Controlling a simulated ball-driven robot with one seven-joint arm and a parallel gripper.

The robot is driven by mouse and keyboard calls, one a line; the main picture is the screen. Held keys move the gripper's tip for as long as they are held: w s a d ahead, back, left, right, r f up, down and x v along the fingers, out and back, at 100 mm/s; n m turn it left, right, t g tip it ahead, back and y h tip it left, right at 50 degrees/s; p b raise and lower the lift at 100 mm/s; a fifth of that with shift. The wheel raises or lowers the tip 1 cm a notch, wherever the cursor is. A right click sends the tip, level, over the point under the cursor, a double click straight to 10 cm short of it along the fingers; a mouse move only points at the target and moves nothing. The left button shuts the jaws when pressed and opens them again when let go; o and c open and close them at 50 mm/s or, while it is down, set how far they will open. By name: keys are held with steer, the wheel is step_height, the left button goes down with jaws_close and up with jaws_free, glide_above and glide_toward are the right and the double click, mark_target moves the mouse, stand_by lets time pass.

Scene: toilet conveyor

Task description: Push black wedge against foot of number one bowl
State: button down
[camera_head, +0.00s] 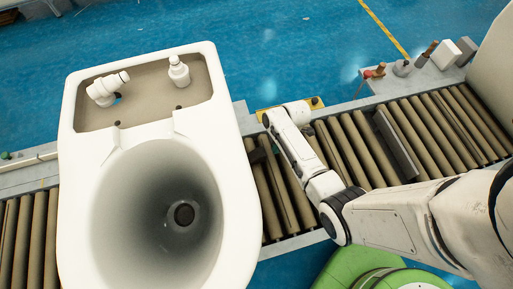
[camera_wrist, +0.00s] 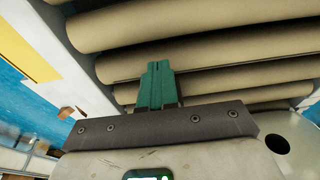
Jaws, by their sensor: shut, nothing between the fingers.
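The white toilet bowl (camera_head: 240,190) stands on the conveyor at the left in the head view, its foot hidden under its body. In the head view my forearm hides the fingers, just right of the bowl. No number on the bowl is readable.
The conveyor rollers (camera_head: 349,147) run left to right. A long dark grey bar (camera_head: 398,146) lies across them farther right. A yellow plate (camera_head: 268,103) marks the far rail. Small fittings and blocks (camera_head: 446,55) stand at the far right edge. Blue floor lies beyond.

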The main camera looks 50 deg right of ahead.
mark_target(268, 155)
steer(key=shift+f+b, duration=0.65)
steer(key=shift+f, duration=0.25)
steer(key=shift+r+p, duration=0.25)
steer(key=shift+p, duration=0.05)
steer(key=shift+w+a, duration=0.4)
steer(key=shift+a, duration=0.25)
steer(key=shift+w+a, duration=0.4)
steer(key=shift+a, duration=0.2)
stand_by(2.2)
steer(key=shift+d, duration=0.1)
steer(key=shift+s+d+p, duration=0.3)
steer(key=shift+s+d, duration=0.25)
steer(key=shift+d, duration=0.2)
step_height(268, 155, up, 9)
steer(key=p, duration=0.8)
stand_by(0.4)
